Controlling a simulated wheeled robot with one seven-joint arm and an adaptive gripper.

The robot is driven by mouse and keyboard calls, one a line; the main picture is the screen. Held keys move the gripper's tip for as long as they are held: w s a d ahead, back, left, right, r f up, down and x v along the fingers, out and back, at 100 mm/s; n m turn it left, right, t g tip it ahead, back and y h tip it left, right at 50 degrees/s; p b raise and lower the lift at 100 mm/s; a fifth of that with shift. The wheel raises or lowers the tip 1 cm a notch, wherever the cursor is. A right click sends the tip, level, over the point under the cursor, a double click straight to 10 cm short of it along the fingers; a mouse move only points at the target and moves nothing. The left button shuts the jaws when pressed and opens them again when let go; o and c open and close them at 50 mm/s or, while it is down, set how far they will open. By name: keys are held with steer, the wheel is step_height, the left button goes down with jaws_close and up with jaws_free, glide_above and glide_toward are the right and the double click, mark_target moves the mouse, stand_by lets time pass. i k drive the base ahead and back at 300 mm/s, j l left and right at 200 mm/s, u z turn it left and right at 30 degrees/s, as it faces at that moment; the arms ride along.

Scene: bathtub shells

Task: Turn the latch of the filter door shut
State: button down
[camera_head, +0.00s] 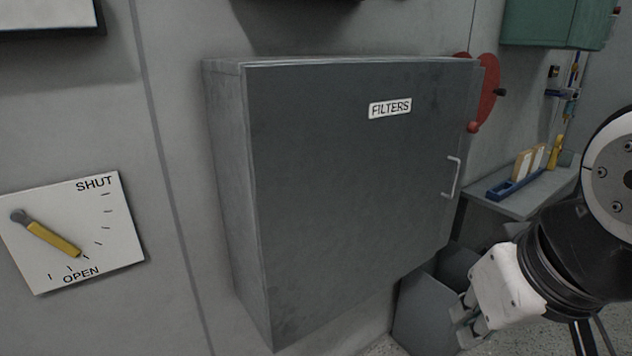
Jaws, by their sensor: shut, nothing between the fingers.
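The grey filter cabinet's door (345,190), labelled FILTERS, looks closed or nearly closed; a narrow gap at its right edge cannot be ruled out. A pale bar handle (452,178) is on its right side. At the left, a white plate (112,225) marked SHUT at the top and OPEN at the bottom carries a yellow lever (52,239). The lever points down and right, its tip near OPEN. No other part on the door front looks like a latch. My gripper (463,318) is shut and empty at the lower right, below the handle and apart from cabinet and lever.
A dark grey bin (425,310) stands below the cabinet, near my gripper. The wall before the plate is clear.

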mark_target(473, 128)
steer(key=i+l, duration=0.15)
steer(key=l, duration=0.2)
steer(key=i+l+z, duration=0.1)
steer(key=l, duration=0.2)
steer(key=i+l, duration=0.15)
steer(key=l, duration=0.2)
steer(key=i+l+z, duration=0.1)
steer(key=l, duration=0.2)
